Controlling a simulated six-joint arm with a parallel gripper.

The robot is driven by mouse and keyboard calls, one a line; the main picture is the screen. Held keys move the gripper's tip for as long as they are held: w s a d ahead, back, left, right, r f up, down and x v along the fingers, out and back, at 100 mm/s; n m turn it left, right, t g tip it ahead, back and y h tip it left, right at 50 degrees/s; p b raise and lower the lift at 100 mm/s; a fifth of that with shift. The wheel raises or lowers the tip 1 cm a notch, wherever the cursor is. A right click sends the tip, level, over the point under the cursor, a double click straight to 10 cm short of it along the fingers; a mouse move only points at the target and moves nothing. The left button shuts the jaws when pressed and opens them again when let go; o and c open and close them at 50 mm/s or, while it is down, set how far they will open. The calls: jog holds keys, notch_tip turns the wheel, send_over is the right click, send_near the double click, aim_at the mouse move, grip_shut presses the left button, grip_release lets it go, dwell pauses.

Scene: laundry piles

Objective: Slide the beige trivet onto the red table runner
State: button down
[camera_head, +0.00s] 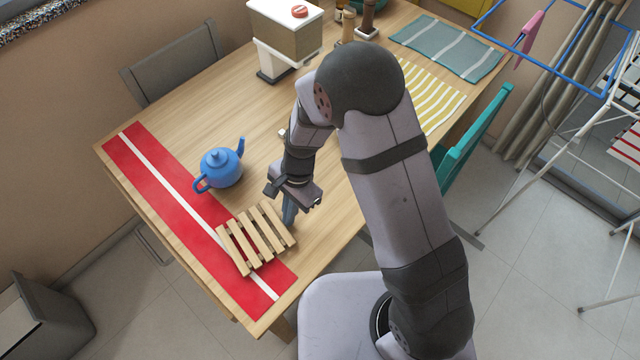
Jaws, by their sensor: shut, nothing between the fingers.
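The beige trivet (254,239), made of several wooden slats, lies near the front end of the red table runner (152,165). Its left part overlaps the runner and its right part extends over bare wood. The runner is red with a white stripe along its length and lies along the table's left side. My gripper (289,218) is shut and empty, pointing down at the right edge of the trivet. I cannot tell whether the fingertips touch it.
A blue teapot (221,167) stands behind the trivet, beside and partly over the runner's right edge. A white and brown box-shaped appliance (284,35) stands at the back. Teal (447,48) and yellow striped (432,95) cloths lie at the right. The wooden table (190,110) is bare behind the teapot.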

aim_at(268, 238)
jog(key=s+a, duration=0.4)
jog(key=a, duration=0.1)
jog(key=shift+s+p, duration=0.3)
jog(key=shift+s, duration=0.1)
jog(key=shift+w, duration=0.1)
jog(key=w+d, duration=0.2)
jog(key=d, duration=0.1)
jog(key=shift+w+p, duration=0.35)
jog(key=v, duration=1)
jog(key=shift+b, duration=0.4)
jog(key=shift+s+f, duration=0.1)
